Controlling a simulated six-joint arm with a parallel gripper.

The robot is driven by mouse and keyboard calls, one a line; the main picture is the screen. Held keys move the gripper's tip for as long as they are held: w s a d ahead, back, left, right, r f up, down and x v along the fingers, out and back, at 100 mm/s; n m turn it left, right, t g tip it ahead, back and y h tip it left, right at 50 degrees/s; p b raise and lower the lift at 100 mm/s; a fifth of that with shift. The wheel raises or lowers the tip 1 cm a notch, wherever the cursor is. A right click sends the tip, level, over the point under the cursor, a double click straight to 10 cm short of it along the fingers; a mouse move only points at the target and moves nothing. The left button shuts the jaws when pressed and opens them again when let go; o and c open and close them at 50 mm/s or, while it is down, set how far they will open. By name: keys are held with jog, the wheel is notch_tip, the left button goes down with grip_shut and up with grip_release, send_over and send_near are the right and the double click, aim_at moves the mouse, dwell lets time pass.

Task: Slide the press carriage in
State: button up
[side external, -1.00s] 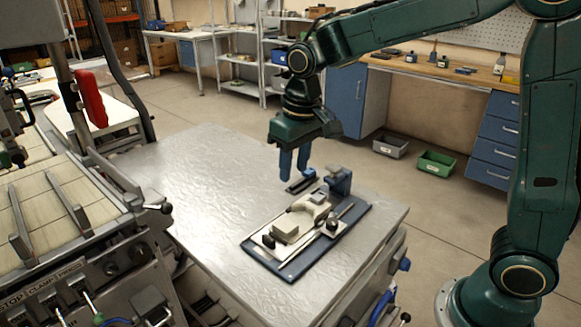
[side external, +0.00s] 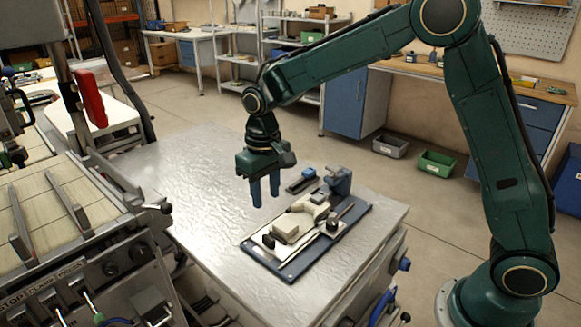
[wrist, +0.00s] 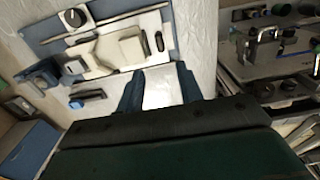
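The press is a flat fixture on a dark blue base plate (side external: 290,275) on the metal table. It carries a cream carriage-like part with a raised block (side external: 286,229), a rail, dark knobs and a blue upright (side external: 339,181) at its far end. I cannot tell exactly which part is the carriage. In the wrist view the cream block (wrist: 131,44) lies beyond the fingers. My gripper (side external: 265,199) points down above the table, left of the press and apart from it. Its two blue fingers (wrist: 160,88) are spread, with only bare table between them.
A small dark-and-blue piece (side external: 300,185) lies on the table behind the press. Bare metal tabletop (side external: 200,190) is free left of the press. A machine with levers (side external: 90,260) stands along the left side.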

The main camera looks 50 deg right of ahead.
aim_at(269, 237)
notch_tip(269, 237, down, 13)
jog(key=shift+r, duration=0.1)
dwell(0.5)
grip_shut()
